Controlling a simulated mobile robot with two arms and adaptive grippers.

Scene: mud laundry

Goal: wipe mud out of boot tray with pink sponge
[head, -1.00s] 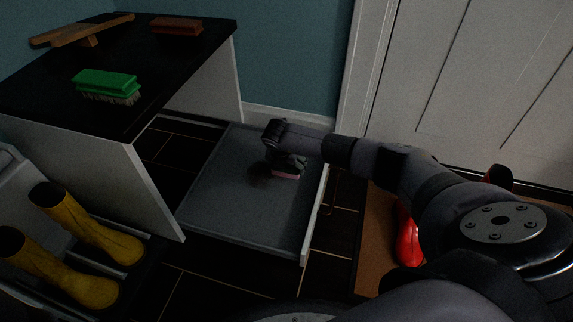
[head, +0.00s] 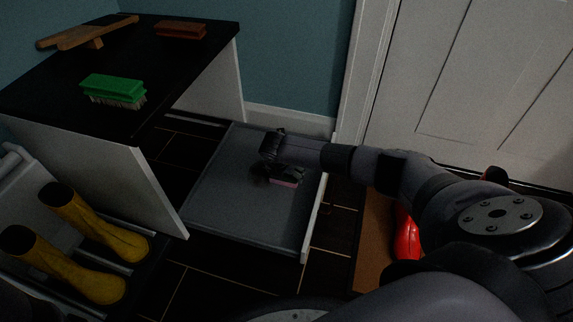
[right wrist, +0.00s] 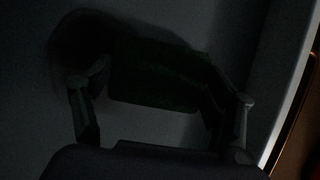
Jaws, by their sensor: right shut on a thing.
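The grey boot tray (head: 225,215) lies on the floor with a raised pale rim on its right side. A dark mud patch (head: 260,169) is on its floor near the middle; it also shows as a dark smear in the right wrist view (right wrist: 75,38). The sponge is just right of the mud, at or near the tray floor; contact is unclear. My left gripper is out of view.
A black-topped bench (head: 60,105) with a green brush (head: 113,88), a brown brush (head: 180,29) and a wooden boot jack (head: 85,35) stands at left. Yellow boots (head: 95,235) are lower left. A red boot (head: 405,235) stands on a brown mat (head: 375,240) at right.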

